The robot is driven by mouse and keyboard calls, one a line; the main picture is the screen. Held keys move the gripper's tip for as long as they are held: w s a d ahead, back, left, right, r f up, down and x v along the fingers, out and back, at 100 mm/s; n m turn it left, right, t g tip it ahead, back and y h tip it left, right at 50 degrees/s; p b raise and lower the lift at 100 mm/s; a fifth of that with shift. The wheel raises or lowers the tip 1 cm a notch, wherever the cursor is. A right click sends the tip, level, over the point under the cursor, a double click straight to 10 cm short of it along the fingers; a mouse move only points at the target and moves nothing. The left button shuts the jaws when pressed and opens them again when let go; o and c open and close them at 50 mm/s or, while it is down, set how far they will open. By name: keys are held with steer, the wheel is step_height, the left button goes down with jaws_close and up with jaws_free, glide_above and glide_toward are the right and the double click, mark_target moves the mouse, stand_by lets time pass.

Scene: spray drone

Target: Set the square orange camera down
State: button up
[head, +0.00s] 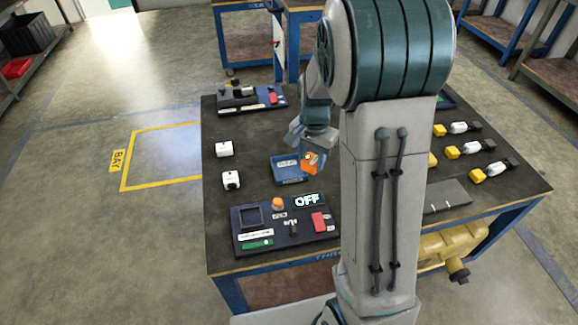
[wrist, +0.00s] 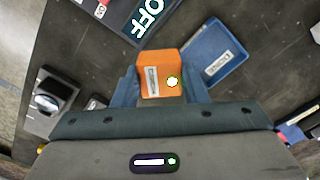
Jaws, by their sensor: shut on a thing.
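The square orange camera (head: 311,162) is held between the fingers of my gripper (head: 309,158), above the dark tabletop (head: 262,142). In the wrist view the orange camera (wrist: 160,74) sits between the two blue fingers of my gripper (wrist: 165,92), with a white label facing the lens. A shallow blue tray (head: 288,172) lies on the table close to the camera. The blue tray (wrist: 216,54) shows beside the camera in the wrist view and looks empty apart from a label. I cannot tell the exact height of the camera above the table.
A control panel (head: 285,225) with an OFF display stands at the table's front left. Another panel (head: 250,98) is at the back. Several yellow-and-white items (head: 458,151) lie at the right. My arm hides the table's middle right.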

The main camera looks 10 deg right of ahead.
glide_above(289, 171)
step_height(289, 171, down, 6)
steer(key=shift+w+r, duration=0.1)
steer(key=shift+f+b, duration=0.45)
steer(key=shift+f, duration=1.6)
steer(key=shift+f, duration=0.1)
steer(key=shift+f, duration=0.15)
steer(key=o, duration=1)
